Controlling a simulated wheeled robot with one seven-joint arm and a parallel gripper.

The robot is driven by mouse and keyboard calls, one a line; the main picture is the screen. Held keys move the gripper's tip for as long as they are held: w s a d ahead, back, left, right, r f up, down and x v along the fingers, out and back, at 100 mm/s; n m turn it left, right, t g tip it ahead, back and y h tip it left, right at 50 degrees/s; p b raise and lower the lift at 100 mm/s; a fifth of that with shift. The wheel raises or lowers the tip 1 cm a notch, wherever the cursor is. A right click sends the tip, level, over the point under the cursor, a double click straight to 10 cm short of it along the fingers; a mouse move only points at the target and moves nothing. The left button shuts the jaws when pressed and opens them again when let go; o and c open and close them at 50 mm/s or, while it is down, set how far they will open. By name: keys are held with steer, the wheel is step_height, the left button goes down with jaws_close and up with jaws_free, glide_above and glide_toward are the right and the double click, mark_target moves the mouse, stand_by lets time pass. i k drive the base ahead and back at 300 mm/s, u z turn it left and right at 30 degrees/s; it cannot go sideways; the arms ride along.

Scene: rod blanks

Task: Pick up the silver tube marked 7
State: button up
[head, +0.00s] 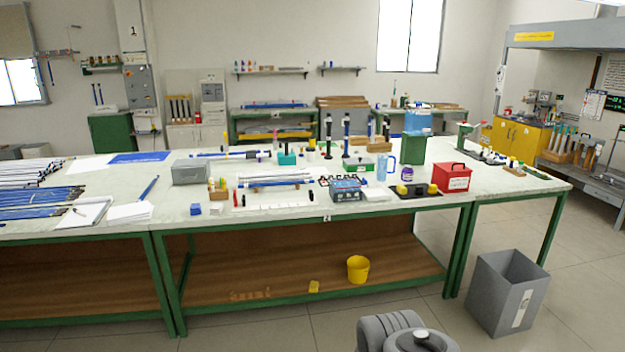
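Several long silver tubes (30,172) lie side by side at the far left of the workbench. More silver rods (275,181) lie across a low rack near the middle of the bench. No number can be read on any tube at this size, so I cannot tell which is marked 7. Grey rounded links of my arm show at the bottom edge, well in front of the bench. My gripper is not in view.
Blue rods (38,197) lie in front of the silver tubes. A clipboard (87,213), a grey box (190,172), a meter (346,190) and a red box (451,178) stand on the bench (165,200). A grey bin (507,290) stands on the floor at right.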

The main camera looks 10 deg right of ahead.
mark_target(276, 179)
steer(key=z, duration=0.5)
steer(key=i, duration=1.7)
steer(key=u, duration=0.5)
steer(key=k, duration=0.6)
steer(key=u, duration=0.65)
steer(key=i, duration=1.7)
steer(key=z, duration=0.6)
